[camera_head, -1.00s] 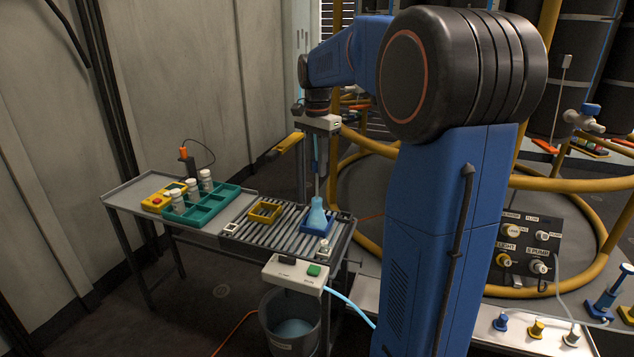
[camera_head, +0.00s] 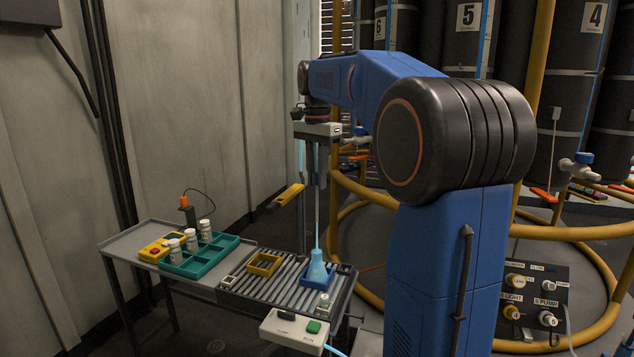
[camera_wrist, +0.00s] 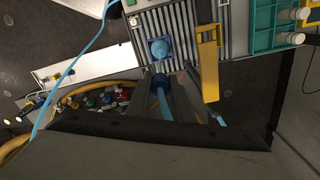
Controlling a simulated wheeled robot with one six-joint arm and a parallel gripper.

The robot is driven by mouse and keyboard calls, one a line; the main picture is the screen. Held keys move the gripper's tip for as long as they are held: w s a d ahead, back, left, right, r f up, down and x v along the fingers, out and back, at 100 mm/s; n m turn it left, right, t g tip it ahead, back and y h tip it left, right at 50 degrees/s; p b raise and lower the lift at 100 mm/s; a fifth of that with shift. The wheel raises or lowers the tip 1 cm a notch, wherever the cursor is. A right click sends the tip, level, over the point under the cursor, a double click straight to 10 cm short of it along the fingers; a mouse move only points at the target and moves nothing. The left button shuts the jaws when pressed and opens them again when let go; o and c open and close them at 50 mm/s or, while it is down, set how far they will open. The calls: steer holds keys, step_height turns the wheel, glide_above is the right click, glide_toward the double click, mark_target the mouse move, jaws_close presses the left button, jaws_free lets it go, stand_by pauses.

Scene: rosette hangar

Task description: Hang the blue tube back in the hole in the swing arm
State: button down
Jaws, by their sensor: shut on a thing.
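The blue tube (camera_head: 317,215) is a thin, light blue upright length. My gripper (camera_head: 316,180) is shut on its upper part. Below, the tube meets or overlaps the neck of a blue flask (camera_head: 317,272); I cannot tell whether its lower end is inside. In the wrist view the tube (camera_wrist: 165,103) runs between my dark fingers, with a darker blue collar (camera_wrist: 160,80) near the flask (camera_wrist: 159,48). The yellow swing arm (camera_head: 288,195) is left of and lower than my gripper. It also shows in the wrist view (camera_wrist: 208,68); its hole is not clear.
The flask stands in a blue holder on a roller table (camera_head: 285,290), beside a yellow tray (camera_head: 264,264). A teal rack (camera_head: 200,262) with white bottles stands left. A control box (camera_head: 293,330) is in front. Yellow pipes (camera_head: 350,215) curve on the right.

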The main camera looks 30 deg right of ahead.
steer(key=shift+r, duration=5.5)
steer(key=w+a+f, duration=0.2)
steer(key=w+a, duration=0.2)
steer(key=a, duration=0.5)
steer(key=shift+w+f, duration=0.15)
steer(key=shift+w, duration=0.25)
steer(key=shift+f, duration=1.45)
